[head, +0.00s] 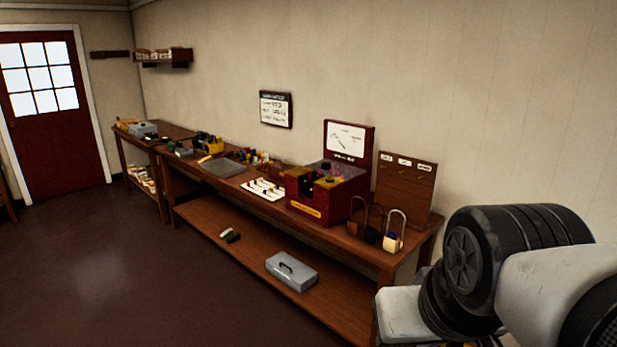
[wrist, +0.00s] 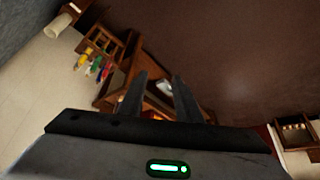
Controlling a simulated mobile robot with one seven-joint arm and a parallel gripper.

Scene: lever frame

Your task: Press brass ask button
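A dark red machine (head: 305,205) stands on the long wooden workbench, with a yellow label low on its front and small brass-yellow and dark parts on top. An upright red panel with a white dial (head: 346,138) rises behind it. The brass ask button is too small to tell apart from the other parts. My gripper (wrist: 159,78) shows in the wrist view with two dark fingers spread apart and nothing held between them. In the head view my arm is at the lower right, well apart from the machine, and the fingers cannot be seen.
Padlocks (head: 393,232) and a wooden key board (head: 405,188) stand right of the machine. White strips (head: 263,189) and a grey mat (head: 222,167) lie left of it. A grey metal box (head: 291,271) sits on the lower shelf (head: 240,258). The floor (head: 110,260) in front is clear.

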